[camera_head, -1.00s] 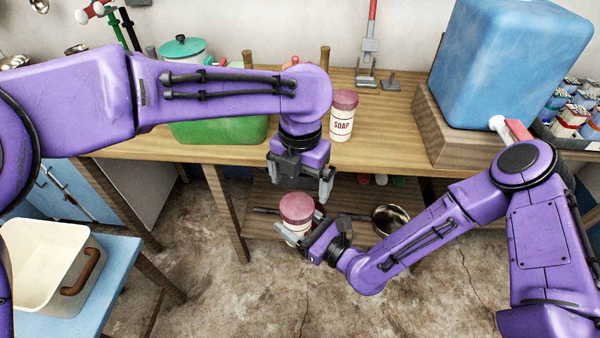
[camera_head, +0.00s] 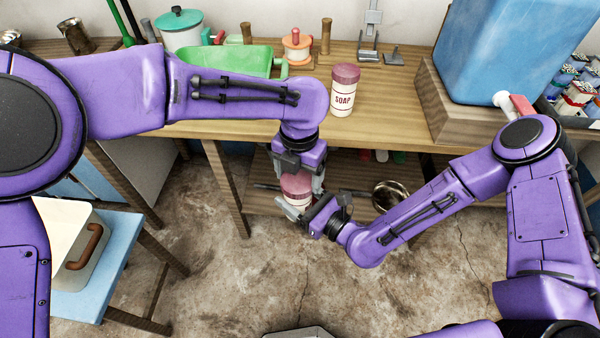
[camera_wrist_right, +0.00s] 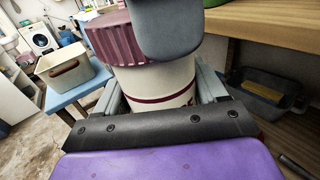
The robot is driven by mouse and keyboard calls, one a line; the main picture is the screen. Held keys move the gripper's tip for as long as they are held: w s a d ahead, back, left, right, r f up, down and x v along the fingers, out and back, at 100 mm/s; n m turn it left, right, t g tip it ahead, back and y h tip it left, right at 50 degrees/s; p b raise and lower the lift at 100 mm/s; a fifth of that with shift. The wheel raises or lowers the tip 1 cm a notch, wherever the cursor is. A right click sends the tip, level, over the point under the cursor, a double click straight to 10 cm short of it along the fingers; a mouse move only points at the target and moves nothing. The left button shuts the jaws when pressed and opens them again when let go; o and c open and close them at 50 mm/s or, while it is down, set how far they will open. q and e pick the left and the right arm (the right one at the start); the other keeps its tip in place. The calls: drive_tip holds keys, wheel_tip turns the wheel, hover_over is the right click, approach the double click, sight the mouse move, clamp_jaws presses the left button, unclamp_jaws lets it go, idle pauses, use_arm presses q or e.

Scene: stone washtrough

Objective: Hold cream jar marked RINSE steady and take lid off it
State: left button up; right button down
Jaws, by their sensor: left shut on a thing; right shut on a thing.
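A cream jar (camera_wrist_right: 157,88) with a dark red band is held upright in front of the bench. Only an edge of its lettering shows, so its word cannot be read. Its ribbed dull-red lid (camera_head: 296,183) sits on top, and it also shows in the right wrist view (camera_wrist_right: 118,38). My right gripper (camera_head: 299,213) is shut around the jar's body from the side. My left gripper (camera_head: 300,178) points down from above and is shut on the lid, hiding part of it. One of its grey fingers covers the lid's near side in the right wrist view.
A similar jar marked SOAP (camera_head: 343,95) stands on the wooden bench (camera_head: 398,95) above.

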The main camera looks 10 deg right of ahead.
use_arm(q)
drive_tip(key=n, duration=0.6)
drive_tip(key=shift+d, duration=0.25)
drive_tip(key=n, duration=0.4)
drive_tip(key=o, duration=1.1)
drive_tip(key=shift+a+r, duration=0.15)
drive_tip(key=shift+r, duration=1)
drive_tip(key=shift+a+r, duration=0.1)
drive_tip(key=shift+r, duration=1)
drive_tip(key=shift+f, duration=0.1)
drive_tip(key=m, duration=0.1)
drive_tip(key=s+d+r+m+g+h, duration=0.1)
drive_tip(key=shift+s+d+r+m, duration=0.1)
drive_tip(key=shift+s+d+m, duration=0.2)
drive_tip(key=shift+m, duration=0.1)
drive_tip(key=m, duration=0.2)
drive_tip(key=a+r+m, duration=0.1)
drive_tip(key=m, duration=0.1)
drive_tip(key=w+r+m, duration=0.1)
drive_tip(key=m, duration=0.1)
drive_tip(key=shift+a+r+t+y, duration=0.15)
drive_tip(key=shift+a+t+y, duration=0.15)
drive_tip(key=shift+t, duration=0.1)
drive_tip(key=shift+a+m, duration=0.25)
drive_tip(key=shift+m, duration=0.25)
drive_tip(key=shift+f, duration=0.25)
wheel_tip(320, 180, down, 8)
drive_tip(key=shift+w+r, duration=0.1)
drive_tip(key=shift+r, duration=0.15)
